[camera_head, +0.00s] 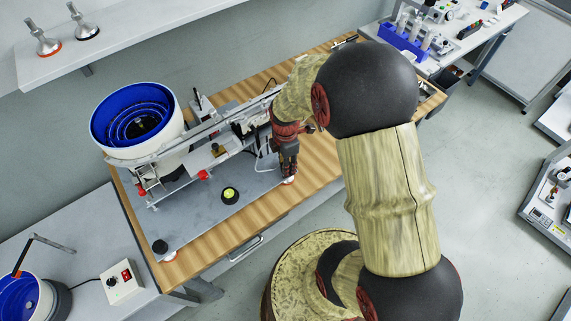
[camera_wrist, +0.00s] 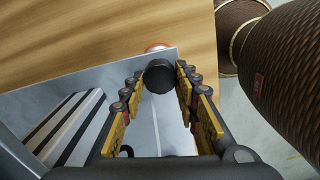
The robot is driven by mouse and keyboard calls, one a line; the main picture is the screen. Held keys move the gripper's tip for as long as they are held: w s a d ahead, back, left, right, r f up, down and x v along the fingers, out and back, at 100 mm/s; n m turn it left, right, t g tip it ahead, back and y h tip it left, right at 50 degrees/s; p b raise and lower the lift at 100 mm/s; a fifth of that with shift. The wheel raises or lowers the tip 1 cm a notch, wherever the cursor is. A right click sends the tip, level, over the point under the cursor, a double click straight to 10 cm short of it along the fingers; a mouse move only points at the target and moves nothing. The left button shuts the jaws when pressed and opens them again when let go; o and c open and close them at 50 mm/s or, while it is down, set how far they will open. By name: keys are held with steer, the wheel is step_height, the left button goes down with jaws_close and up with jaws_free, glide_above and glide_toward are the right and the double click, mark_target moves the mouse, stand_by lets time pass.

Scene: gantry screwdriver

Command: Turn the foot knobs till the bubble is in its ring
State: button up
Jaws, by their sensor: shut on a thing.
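In the head view the round bubble level (camera_head: 230,195), yellow-green with a black rim, sits on the grey plate (camera_head: 197,222). It is too small to tell where its bubble lies. One black foot knob (camera_head: 160,246) stands at the plate's front left corner, away from my gripper. My gripper (camera_head: 288,172) points down at the plate's right corner. In the wrist view another black foot knob (camera_wrist: 159,77) is between the fingertips of my gripper (camera_wrist: 158,72), which is shut on it. A red and white foot (camera_wrist: 156,47) shows just beyond that knob. My gripper hides this knob in the head view.
A white bowl feeder with a blue inside (camera_head: 137,120) and a rail mechanism (camera_head: 222,148) stand on the plate behind the level. The wooden bench (camera_head: 320,160) is bare along its front edge. A control box (camera_head: 121,281) stands on the lower left table.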

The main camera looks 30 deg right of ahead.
steer(key=shift+m, duration=0.3)
